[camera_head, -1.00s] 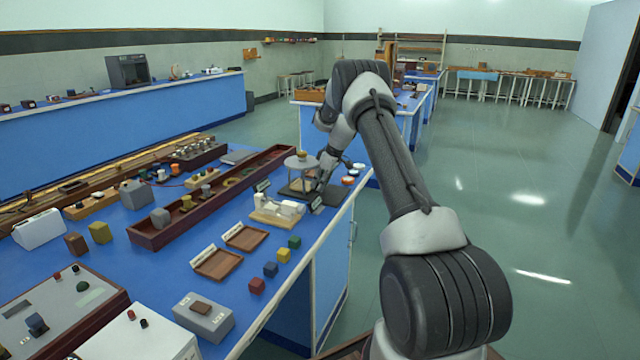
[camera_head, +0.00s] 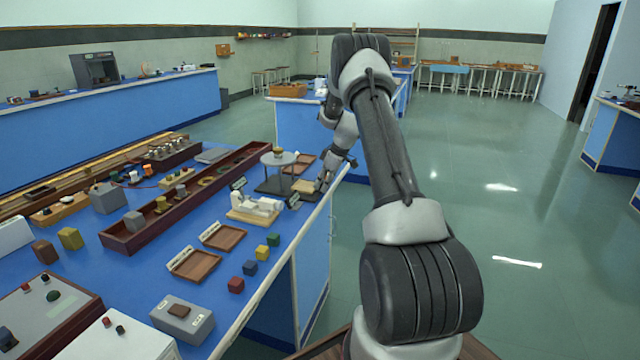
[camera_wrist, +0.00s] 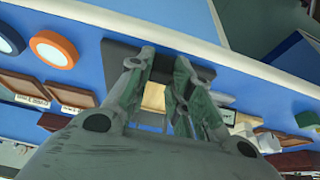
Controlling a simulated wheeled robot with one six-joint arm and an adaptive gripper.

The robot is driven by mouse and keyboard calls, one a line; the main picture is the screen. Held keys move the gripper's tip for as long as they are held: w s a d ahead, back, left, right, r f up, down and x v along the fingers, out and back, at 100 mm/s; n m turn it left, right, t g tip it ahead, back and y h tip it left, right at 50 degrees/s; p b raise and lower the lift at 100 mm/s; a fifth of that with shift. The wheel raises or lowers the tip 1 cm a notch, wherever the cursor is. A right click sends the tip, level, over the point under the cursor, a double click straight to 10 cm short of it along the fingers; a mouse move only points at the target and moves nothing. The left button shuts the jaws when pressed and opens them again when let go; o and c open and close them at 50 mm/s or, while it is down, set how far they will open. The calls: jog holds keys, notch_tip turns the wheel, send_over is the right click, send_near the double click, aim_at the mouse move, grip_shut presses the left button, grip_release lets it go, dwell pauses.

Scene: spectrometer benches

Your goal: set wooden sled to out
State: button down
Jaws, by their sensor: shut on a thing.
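A light wooden piece (camera_head: 303,186), which looks like the wooden sled, lies on a dark base plate (camera_head: 270,187) under a round grey platform (camera_head: 279,158). My gripper (camera_head: 319,186) is low at the right end of that plate, by the bench edge. In the wrist view, tan wood (camera_wrist: 153,97) shows between the fingers of my gripper (camera_wrist: 161,65). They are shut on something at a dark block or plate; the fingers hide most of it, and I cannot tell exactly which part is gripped.
On the blue bench, a white device on a wooden base (camera_head: 255,208), two brown trays (camera_head: 222,237) and several coloured cubes (camera_head: 250,268) stand nearer me. The wrist view shows an orange-rimmed disc (camera_wrist: 54,49). Open green floor (camera_head: 450,220) lies to the right.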

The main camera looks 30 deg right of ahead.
jog(key=c, duration=1.3)
grip_release()
jog(key=shift+s+d, duration=0.2)
jog(key=shift+r, duration=0.1)
jog(key=v, duration=1.1)
jog(key=shift+s+d+r, duration=0.1)
jog(key=shift+r, duration=0.3)
